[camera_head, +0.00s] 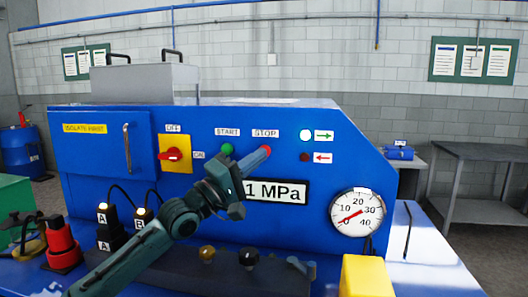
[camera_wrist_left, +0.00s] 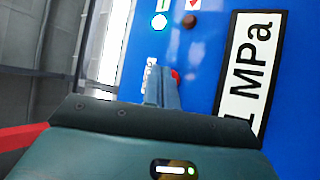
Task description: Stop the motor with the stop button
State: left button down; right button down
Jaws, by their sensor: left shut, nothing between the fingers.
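The red stop button (camera_head: 267,149) sits on the blue machine panel under the STOP label (camera_head: 265,133). My left gripper (camera_head: 258,158) is shut and empty, its tips at the button's lower left edge in the head view. In the left wrist view the shut fingers (camera_wrist_left: 163,88) overlap the button, with a sliver of red (camera_wrist_left: 176,75) beside the tips. I cannot tell whether they touch it or whether it is pressed in. The lamp by the green arrow (camera_head: 305,135) is lit; the lamp by the red arrow (camera_head: 305,157) is dark. My right gripper is not in view.
The green start button (camera_head: 228,149) is left of the stop button, close to my left wrist. A red rotary switch on a yellow plate (camera_head: 174,155) is further left. The 1 MPa sign (camera_head: 280,191) and a pressure gauge (camera_head: 357,212) are below and to the right.

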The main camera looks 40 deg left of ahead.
pick_arm(q)
jog(key=shift+s+d, duration=0.1)
jog(key=s+d, duration=0.1)
jog(key=s, duration=0.1)
jog(key=s+d+p, duration=0.1)
jog(key=s, duration=0.1)
jog(key=shift+s+d, duration=0.1)
jog(key=shift+d, duration=0.05)
dwell(0.4)
dwell(0.8)
